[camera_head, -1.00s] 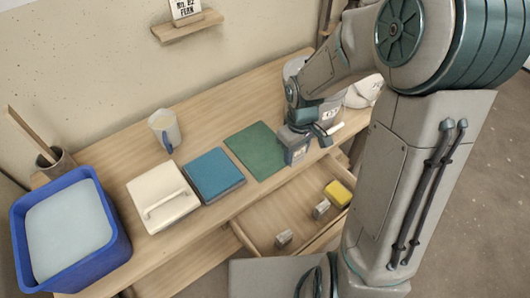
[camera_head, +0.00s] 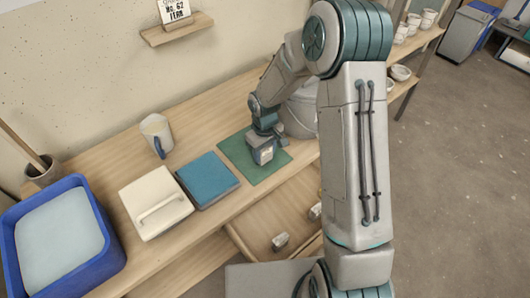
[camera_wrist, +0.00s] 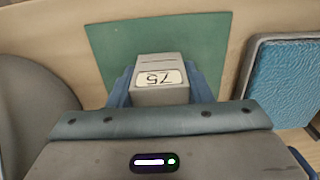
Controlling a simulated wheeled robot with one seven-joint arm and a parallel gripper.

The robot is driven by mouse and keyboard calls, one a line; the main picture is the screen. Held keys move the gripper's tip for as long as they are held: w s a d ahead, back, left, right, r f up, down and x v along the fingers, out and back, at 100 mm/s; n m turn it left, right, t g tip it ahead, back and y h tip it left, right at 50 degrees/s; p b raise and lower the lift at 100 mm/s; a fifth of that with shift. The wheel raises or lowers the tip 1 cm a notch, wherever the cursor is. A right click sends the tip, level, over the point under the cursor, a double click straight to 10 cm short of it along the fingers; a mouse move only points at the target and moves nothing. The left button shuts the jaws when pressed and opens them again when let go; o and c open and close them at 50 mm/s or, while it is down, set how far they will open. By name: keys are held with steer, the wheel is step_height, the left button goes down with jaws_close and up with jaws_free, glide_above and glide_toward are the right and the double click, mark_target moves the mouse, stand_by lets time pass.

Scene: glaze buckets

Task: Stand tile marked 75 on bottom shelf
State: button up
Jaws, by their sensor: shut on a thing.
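The tile marked 75 (camera_wrist: 160,80) is a small grey block with a white label, whose number reads upside down in the wrist view. My gripper (camera_head: 262,147) is shut on it and holds it over the green mat (camera_head: 274,172). In the wrist view the blue fingers (camera_wrist: 160,90) sit on both sides of the tile. I cannot tell whether the tile touches the mat. Shelves with pale bowls and cups (camera_head: 400,72) stand at the upper right, partly behind my arm.
An open drawer (camera_head: 262,222) below the table front holds small grey blocks (camera_head: 280,241). A blue sponge-like pad (camera_head: 208,180), a white lidded box (camera_head: 156,203), a mug (camera_head: 156,133) and a blue tub (camera_head: 110,240) stand left. A grey bucket (camera_head: 300,115) stands right of the gripper.

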steer(key=shift+f, duration=0.25)
steer(key=shift+f, duration=0.1)
steer(key=shift+f, duration=0.2)
steer(key=o, duration=1.1)
steer(key=shift+r, duration=0.1)
steer(key=shift+c, duration=0.2)
